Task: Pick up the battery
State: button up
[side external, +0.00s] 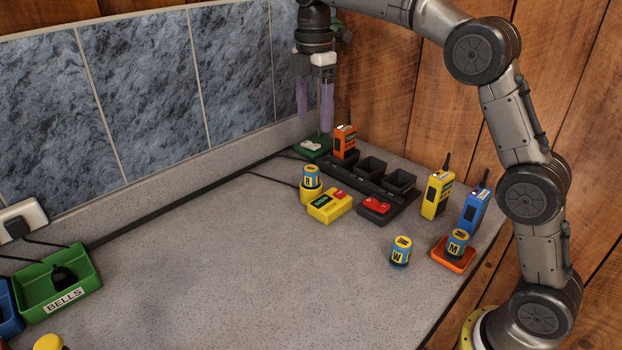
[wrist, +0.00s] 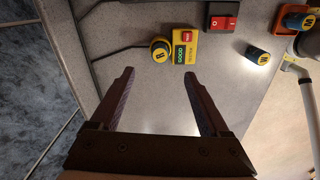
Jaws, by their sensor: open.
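Three blue-and-yellow cylindrical batteries are in view. One battery (side external: 311,177) stands upright in a yellow round holder beside a yellow box; it also shows in the wrist view (wrist: 161,44). A battery marked W (side external: 400,251) stands on the bare counter, and it also shows in the wrist view (wrist: 257,55). A battery marked M (side external: 457,243) stands on an orange tray (side external: 440,260). My gripper (side external: 314,115) is open and empty, pointing down, high above the back of the counter. In the wrist view its fingers (wrist: 174,73) are spread apart, with no battery between them.
A black charger rack (side external: 371,172) with an orange radio (side external: 344,141) stands at the back. A yellow radio (side external: 436,194) and blue radio (side external: 475,209) stand to its right. A green bells tray (side external: 85,288) is at left. The counter's middle is clear.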

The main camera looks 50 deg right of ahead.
aim_at(311, 168)
notch_tip(311, 168, down, 8)
jog(key=shift+f, duration=0.1)
jog(key=shift+a+f, duration=0.2)
jog(key=shift+f, duration=1.1)
jog(key=shift+a+f, duration=0.2)
jog(key=shift+f, duration=1.1)
grip_shut()
